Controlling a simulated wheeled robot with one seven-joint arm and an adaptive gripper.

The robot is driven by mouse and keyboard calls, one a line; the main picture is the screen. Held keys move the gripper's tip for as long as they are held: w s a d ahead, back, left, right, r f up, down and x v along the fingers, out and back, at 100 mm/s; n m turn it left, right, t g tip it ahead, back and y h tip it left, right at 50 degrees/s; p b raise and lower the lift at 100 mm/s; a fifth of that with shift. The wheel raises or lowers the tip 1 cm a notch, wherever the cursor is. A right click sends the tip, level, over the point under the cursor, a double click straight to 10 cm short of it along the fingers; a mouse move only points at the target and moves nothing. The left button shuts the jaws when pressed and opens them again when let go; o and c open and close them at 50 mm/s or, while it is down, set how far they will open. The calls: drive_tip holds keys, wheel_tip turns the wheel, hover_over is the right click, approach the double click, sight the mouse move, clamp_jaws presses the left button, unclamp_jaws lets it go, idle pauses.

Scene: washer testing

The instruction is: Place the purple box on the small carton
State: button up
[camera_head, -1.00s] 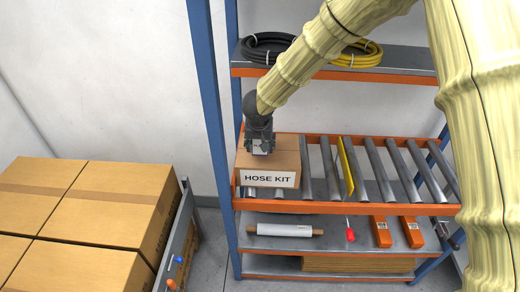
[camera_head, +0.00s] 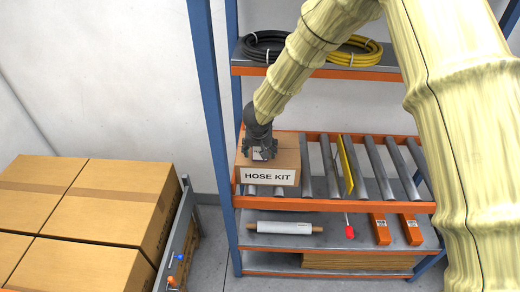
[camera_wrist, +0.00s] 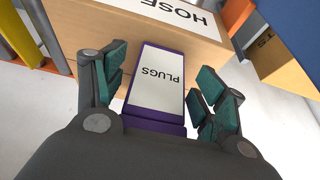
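The purple box (camera_wrist: 154,116), with a white label reading PLUGS upside down, is between the fingers of my gripper (camera_wrist: 160,95) in the wrist view. My fingers are spread, with a clear gap on the right side of the box; the left finger is close to it. In the head view my gripper (camera_head: 262,154) is at the top of the small brown carton (camera_head: 250,175) labelled HOSE KIT, and only a small light part of the box shows. In the wrist view the box overlaps the carton (camera_wrist: 140,22). Whether its whole underside rests there is hidden.
The carton stands at the left end of a roller shelf with an orange rail (camera_head: 350,205). A yellow strip (camera_head: 347,165) crosses the rollers. Hoses (camera_head: 268,46) lie on the shelf above. Large cartons (camera_head: 100,205) stand at left. Blue uprights (camera_head: 208,90) rise close to my gripper.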

drive_tip(key=shift+r, duration=0.1)
idle(0.3)
drive_tip(key=b+v, duration=0.1)
drive_tip(key=v, duration=1.1)
drive_tip(key=s+d+f+h, duration=0.1)
drive_tip(key=s+d+f, duration=0.45)
drive_tip(key=f, duration=0.35)
drive_tip(key=s+d+f, duration=0.4)
drive_tip(key=d+f, duration=0.3)
drive_tip(key=f, duration=0.2)
drive_tip(key=s+d+f+h, duration=0.1)
drive_tip(key=s+d+f, duration=0.45)
drive_tip(key=f, duration=0.35)
drive_tip(key=s+d+f+g, duration=0.1)
drive_tip(key=s+d+f, duration=0.2)
drive_tip(key=s, duration=0.6)
drive_tip(key=s+d+f+g+y, duration=0.1)
drive_tip(key=s+d+f+g, duration=0.1)
drive_tip(key=s, duration=0.7)
drive_tip(key=s+d+f+g+y, duration=0.1)
drive_tip(key=s+d+f, duration=0.3)
drive_tip(key=s, duration=0.5)
drive_tip(key=shift+s+f, duration=0.4)
drive_tip(key=shift+f, duration=0.25)
drive_tip(key=shift+f, duration=0.1)
